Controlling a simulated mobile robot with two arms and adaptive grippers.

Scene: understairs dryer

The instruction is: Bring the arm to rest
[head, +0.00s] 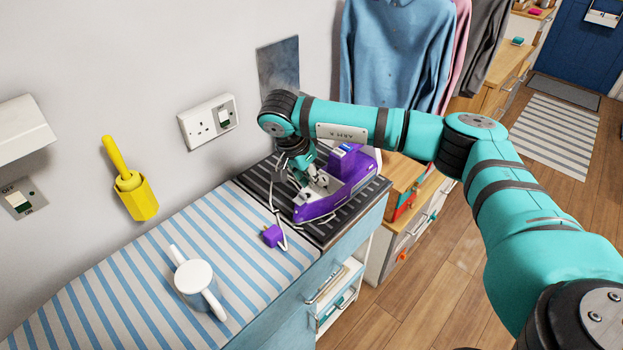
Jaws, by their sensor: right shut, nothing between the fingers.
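My right arm reaches in from the right, with its wrist bent down over the far end of the ironing surface. My right gripper (307,183) points down next to the purple iron (345,192) and is shut with nothing in it. Its fingertips are small and partly overlap the iron's near side, so I cannot tell whether they touch it. The iron lies on a dark striped mat (318,232). Its purple plug (272,236) rests at the mat's near edge, with the cord beside the gripper. My left gripper is not in view.
A wall socket (209,121) and a yellow holder (136,194) are on the wall. Hanging shirts (392,50) and a wooden cabinet (405,172) are behind my arm. Floor on the right is open.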

